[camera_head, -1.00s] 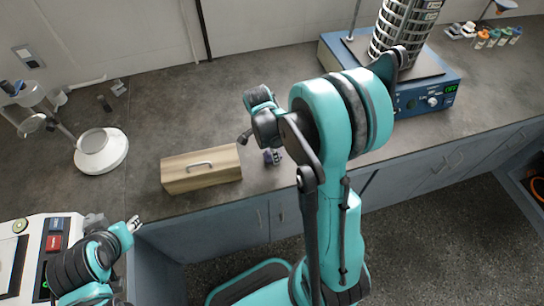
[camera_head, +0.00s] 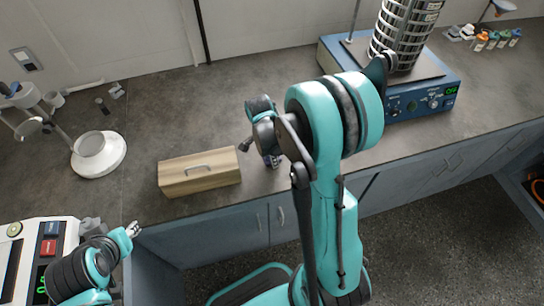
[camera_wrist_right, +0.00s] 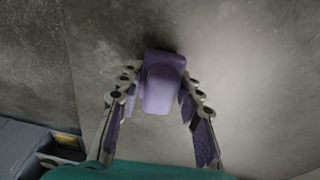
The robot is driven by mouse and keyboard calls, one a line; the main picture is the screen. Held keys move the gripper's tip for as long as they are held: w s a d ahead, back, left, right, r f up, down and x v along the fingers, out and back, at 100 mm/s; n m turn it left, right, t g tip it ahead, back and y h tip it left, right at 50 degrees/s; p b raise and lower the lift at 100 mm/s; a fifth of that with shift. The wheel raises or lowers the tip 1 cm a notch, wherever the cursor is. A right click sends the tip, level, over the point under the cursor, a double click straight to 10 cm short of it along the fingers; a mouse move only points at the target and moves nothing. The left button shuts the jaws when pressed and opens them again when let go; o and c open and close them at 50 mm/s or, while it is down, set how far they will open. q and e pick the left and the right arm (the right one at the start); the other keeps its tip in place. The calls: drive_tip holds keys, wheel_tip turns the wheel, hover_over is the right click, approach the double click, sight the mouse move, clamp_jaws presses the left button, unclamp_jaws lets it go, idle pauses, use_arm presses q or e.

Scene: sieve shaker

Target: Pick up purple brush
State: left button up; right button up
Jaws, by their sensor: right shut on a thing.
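The purple brush (camera_wrist_right: 162,85) shows in the right wrist view as a rounded purple block between the fingers of my right gripper (camera_wrist_right: 160,76), which is shut on it. It is close to the grey counter, and I cannot tell whether it touches. In the head view my right gripper (camera_head: 272,160) points down over the counter, just right of the wooden box, and the brush is mostly hidden there. My left gripper (camera_head: 133,228) is at the lower left, off the counter's front edge. Its fingers are too small to read.
A wooden box (camera_head: 200,173) with a metal handle stands left of my right gripper, near the counter (camera_head: 190,110) edge. A white round dish (camera_head: 98,155) is farther left. The blue sieve shaker (camera_head: 412,102) stands at the back right. A white balance (camera_head: 30,262) is lower left.

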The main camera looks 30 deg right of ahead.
drive_tip(key=r, duration=0.1)
drive_tip(key=r+p, duration=0.1)
drive_tip(key=r, duration=0.1)
drive_tip(key=r+p, duration=0.1)
drive_tip(key=shift+s+d+r, duration=0.25)
drive_tip(key=shift+s+r, duration=0.05)
drive_tip(key=shift+r, duration=0.1)
drive_tip(key=s+d+r+p, duration=0.3)
drive_tip(key=s+d+r, duration=0.3)
drive_tip(key=s+d, duration=0.1)
drive_tip(key=shift+s+p, duration=0.3)
drive_tip(key=shift+s, duration=0.3)
